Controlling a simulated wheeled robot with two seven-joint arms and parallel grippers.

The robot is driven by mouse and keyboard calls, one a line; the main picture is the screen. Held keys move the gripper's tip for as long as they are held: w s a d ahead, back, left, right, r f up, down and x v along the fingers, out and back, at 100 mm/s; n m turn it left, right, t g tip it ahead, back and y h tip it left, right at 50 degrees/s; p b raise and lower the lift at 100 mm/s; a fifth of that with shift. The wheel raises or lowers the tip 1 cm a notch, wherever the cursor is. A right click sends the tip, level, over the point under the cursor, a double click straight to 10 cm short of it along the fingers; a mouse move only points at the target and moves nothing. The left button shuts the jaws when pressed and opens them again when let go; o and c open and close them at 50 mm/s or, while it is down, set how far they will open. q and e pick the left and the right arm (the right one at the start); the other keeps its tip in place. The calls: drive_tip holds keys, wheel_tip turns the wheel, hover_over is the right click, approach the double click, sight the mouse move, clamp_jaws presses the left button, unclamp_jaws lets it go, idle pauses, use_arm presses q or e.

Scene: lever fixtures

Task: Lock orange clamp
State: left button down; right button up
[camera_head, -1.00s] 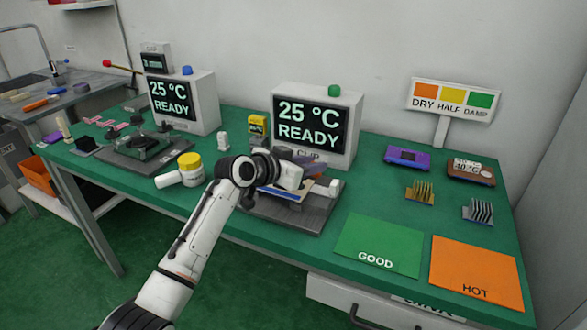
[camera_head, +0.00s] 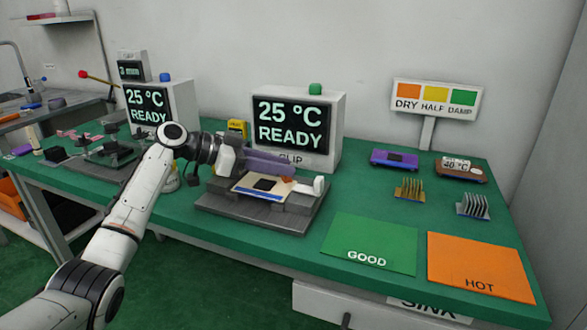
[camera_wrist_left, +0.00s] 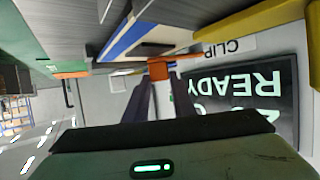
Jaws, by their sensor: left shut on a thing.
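The orange clamp (camera_wrist_left: 161,69) shows at the fingertips of my left gripper (camera_wrist_left: 160,88) in the left wrist view. My left gripper is shut on it. In the head view only a small bit of the orange clamp (camera_head: 287,179) shows beside the fingers of my left gripper (camera_head: 280,166), which hide the rest. The clamp is on the grey fixture (camera_head: 230,217) holding a white board with a blue edge (camera_head: 252,192) and a dark square on it. My right gripper is not in view.
A monitor reading "25 °C READY" (camera_head: 298,120) stands close behind the fixture, with a "CLIP" label. A green GOOD mat (camera_head: 370,240) and an orange HOT mat (camera_head: 480,262) lie to the right. A second fixture (camera_head: 108,153) stands at the left.

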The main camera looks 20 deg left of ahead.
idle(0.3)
use_arm(q)
drive_tip(key=c, duration=1.5)
unclamp_jaws()
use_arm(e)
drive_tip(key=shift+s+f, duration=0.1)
use_arm(q)
drive_tip(key=v, duration=1)
drive_tip(key=shift+s+a+p, duration=0.1)
drive_tip(key=shift+p, duration=0.2)
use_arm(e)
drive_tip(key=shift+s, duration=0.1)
